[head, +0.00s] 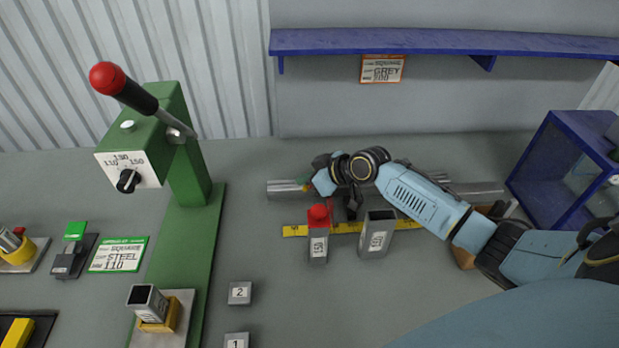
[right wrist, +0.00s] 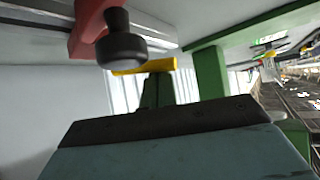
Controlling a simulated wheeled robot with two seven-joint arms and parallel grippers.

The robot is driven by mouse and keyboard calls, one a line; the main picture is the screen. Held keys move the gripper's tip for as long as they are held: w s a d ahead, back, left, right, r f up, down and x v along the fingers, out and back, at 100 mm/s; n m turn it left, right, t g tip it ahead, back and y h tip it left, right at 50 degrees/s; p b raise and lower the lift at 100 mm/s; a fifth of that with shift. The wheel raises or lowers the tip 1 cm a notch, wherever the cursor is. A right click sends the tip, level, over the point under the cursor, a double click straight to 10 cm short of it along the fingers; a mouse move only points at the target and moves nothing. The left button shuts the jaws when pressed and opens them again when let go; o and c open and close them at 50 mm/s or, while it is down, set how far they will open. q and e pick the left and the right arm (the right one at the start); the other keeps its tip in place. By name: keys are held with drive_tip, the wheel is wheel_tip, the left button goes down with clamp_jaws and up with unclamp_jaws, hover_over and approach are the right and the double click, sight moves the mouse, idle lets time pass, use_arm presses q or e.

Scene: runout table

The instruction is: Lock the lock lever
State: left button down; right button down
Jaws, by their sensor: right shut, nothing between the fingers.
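My right gripper (head: 351,208) is shut and empty, low over the table beside the metal rail (head: 288,187). My blue-grey forearm covers much of the rail to its right. In the right wrist view a red block (right wrist: 88,28) with a black knob (right wrist: 121,48) sits by the rail, above my gripper's dark edge. A yellow bar (right wrist: 145,67) shows just behind it. I cannot tell for sure which of these parts is the lock lever, or whether my gripper touches it. In the head view my wrist mostly hides this spot. My left gripper is out of view.
A green press (head: 185,195) with a red-knobbed handle stands left. A blue shelf (head: 440,41) runs along the wall.

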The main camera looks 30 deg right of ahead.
drive_tip(key=s+d+r, duration=0.1)
drive_tip(key=r, duration=0.1)
drive_tip(key=s+d+r+p, duration=0.1)
drive_tip(key=r, duration=0.2)
drive_tip(key=s+d+r, duration=0.1)
drive_tip(key=s+r, duration=0.1)
drive_tip(key=r, duration=0.1)
drive_tip(key=shift+r+p, duration=0.2)
drive_tip(key=shift+p, duration=0.15)
